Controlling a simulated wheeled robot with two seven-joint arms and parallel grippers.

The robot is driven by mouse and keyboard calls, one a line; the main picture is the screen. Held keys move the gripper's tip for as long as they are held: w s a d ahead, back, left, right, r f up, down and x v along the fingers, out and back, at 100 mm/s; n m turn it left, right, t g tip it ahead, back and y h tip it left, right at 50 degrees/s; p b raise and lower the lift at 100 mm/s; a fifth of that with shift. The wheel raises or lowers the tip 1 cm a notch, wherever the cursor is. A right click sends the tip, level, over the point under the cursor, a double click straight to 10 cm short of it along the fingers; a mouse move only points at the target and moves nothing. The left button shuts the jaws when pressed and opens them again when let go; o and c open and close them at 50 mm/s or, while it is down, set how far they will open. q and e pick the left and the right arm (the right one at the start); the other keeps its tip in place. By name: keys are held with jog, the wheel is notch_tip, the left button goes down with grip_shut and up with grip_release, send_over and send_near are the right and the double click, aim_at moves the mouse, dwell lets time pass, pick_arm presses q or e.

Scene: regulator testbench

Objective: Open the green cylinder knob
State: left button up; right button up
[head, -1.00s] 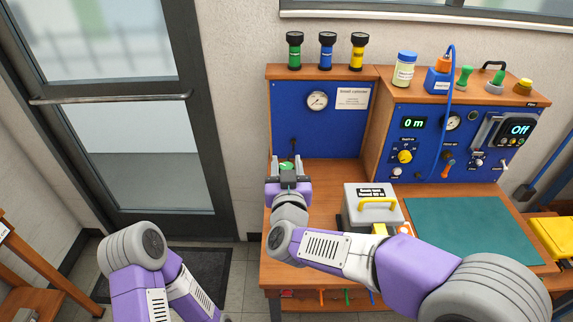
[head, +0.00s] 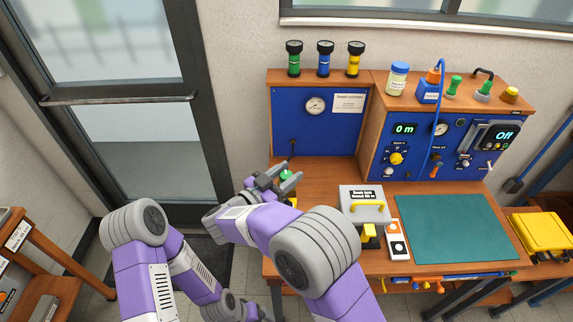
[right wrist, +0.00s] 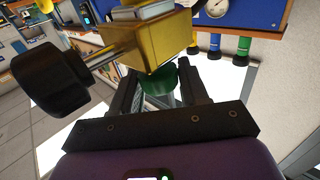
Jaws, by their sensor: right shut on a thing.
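The green knob (right wrist: 160,82) sits under a brass valve block (right wrist: 155,40) in the right wrist view. In the head view a bit of the green knob (head: 286,174) shows at the left of the bench, in front of the blue panel. My right gripper (head: 281,178) reaches it from the lower left. Its two dark fingers stand on either side of the knob in the right wrist view (right wrist: 160,92), shut on it. A black round knob (right wrist: 45,80) on a stem sticks out from the block. My left arm shows at the lower left, but its gripper cannot be made out.
A grey box with a yellow handle (head: 363,204) stands right of my gripper, by a green mat (head: 455,228). A gauge panel (head: 318,125) stands behind. Torches (head: 325,60) and a jar (head: 397,78) stand on the shelf above. The door (head: 130,120) is at left.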

jog(key=m+g+h+p, duration=0.3)
jog(key=m+g, duration=0.1)
jog(key=g, duration=0.1)
jog(key=shift+g+h+p, duration=0.3)
jog(key=shift+h+p, duration=0.05)
jog(key=shift+h, duration=0.05)
jog(key=shift+m+g+h+p, duration=0.7)
jog(key=shift+m+g+p, duration=1.15)
jog(key=shift+g, duration=0.75)
jog(key=o, duration=1)
jog(key=shift+c, duration=0.2)
